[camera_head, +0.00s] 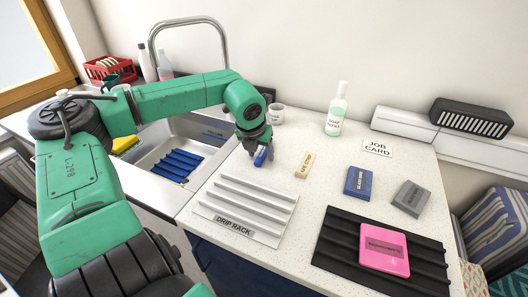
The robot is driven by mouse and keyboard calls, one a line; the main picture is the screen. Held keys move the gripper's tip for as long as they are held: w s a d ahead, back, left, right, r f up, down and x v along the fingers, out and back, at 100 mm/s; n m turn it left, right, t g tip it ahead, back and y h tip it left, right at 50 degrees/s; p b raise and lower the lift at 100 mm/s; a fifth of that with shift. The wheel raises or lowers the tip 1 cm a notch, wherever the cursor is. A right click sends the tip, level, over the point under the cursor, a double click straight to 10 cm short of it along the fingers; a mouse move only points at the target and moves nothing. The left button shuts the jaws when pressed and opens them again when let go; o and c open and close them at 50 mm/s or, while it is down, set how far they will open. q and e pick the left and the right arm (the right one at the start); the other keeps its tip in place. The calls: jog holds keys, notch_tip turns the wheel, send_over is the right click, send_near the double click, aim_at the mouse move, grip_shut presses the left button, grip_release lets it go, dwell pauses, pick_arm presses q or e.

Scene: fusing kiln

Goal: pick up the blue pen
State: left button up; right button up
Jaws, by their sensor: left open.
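A small blue item, which looks like the blue pen (261,157), is on the white speckled worktop near the sink's right edge. My left gripper (257,149) is open and points down right at it. The fingers partly hide the pen. I cannot tell whether they touch it or whether the pen is between them. My right gripper is not in view.
The white drip rack (238,224) lies in front. A cream block (305,165) is just right of the pen. A blue box (358,182), a grey box (411,198) and a pink box (384,249) on a black ribbed mat (337,233) lie further right. A soap bottle (336,112) and mug (276,114) stand behind.

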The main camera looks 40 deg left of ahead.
pick_arm(q)
grip_shut()
dwell(0.5)
